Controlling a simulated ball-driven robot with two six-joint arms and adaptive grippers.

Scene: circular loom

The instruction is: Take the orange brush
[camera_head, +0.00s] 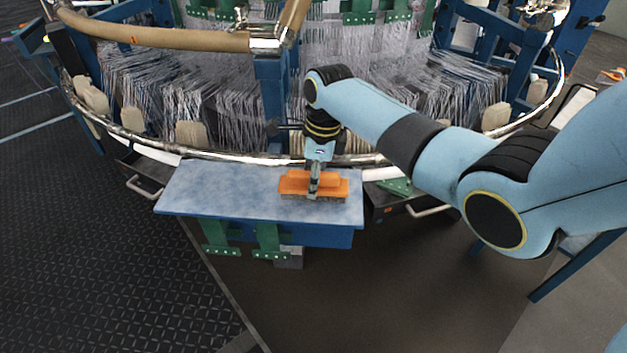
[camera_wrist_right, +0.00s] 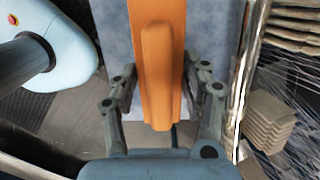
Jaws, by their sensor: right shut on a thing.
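The orange brush (camera_head: 331,185) lies near the right end of the light blue-grey shelf (camera_head: 222,189), bristles down. My right gripper (camera_head: 315,186) reaches down over it from above and is shut on its raised handle. In the right wrist view the orange brush (camera_wrist_right: 160,70) runs lengthwise between the two fingers of my right gripper (camera_wrist_right: 160,95). Whether the bristles still touch the shelf is hard to tell. My left gripper does not show in either view.
The circular loom's metal ring (camera_head: 229,155) runs just behind the shelf, with dense threads (camera_head: 190,95) above it. Beige blocks (camera_head: 191,133) sit along the ring. The shelf's left part is bare. Dark floor (camera_head: 110,260) lies open at the left.

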